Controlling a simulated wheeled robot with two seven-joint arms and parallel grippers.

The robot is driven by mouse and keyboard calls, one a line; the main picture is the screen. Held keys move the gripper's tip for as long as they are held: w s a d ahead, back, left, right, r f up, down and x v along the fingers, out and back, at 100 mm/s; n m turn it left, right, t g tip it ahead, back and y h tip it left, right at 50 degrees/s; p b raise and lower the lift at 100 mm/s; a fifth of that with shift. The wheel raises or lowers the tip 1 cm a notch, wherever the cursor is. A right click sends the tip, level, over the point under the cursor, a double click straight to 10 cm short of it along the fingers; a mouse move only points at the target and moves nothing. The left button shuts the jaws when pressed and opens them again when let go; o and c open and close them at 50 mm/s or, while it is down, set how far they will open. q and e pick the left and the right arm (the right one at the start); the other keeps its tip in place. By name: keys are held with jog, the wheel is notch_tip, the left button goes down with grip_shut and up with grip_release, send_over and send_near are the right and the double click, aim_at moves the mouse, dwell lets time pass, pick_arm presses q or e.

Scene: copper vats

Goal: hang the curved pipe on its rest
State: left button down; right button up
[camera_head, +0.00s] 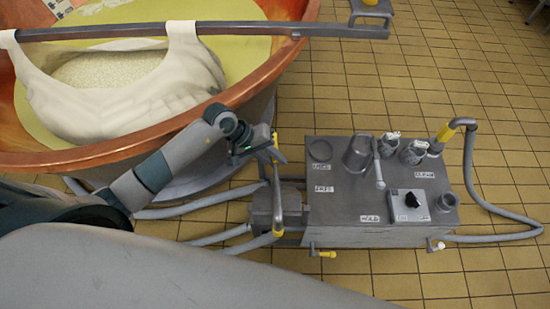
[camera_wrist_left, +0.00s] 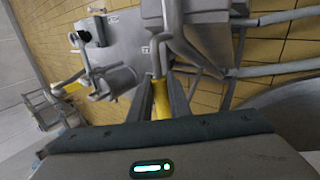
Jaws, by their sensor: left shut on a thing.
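The curved pipe (camera_head: 275,185) is grey with yellow parts and stands at the left side of the grey machine box. My left gripper (camera_head: 268,148) is at its upper end, between the copper vat and the box. In the left wrist view the gripper (camera_wrist_left: 161,98) is shut on a yellow sleeve (camera_wrist_left: 161,104) of the pipe. Grey tubing bends away above the sleeve. I cannot make out the rest for certain, nor whether the pipe touches it. My right gripper is in neither view.
The grey box (camera_head: 350,190) carries a metal cup (camera_head: 358,153), ports and a black knob (camera_head: 411,199). A copper vat (camera_head: 110,157) with a cloth (camera_head: 110,105) on a bar (camera_head: 240,29) stands at left. Hoses (camera_head: 510,214) lie on the tiles.

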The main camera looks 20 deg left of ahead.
pick_arm(q)
jog(key=shift+r, duration=0.1)
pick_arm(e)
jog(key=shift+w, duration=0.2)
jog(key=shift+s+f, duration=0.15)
pick_arm(q)
jog(key=shift+f+b, duration=0.4)
jog(key=shift+b, duration=0.35)
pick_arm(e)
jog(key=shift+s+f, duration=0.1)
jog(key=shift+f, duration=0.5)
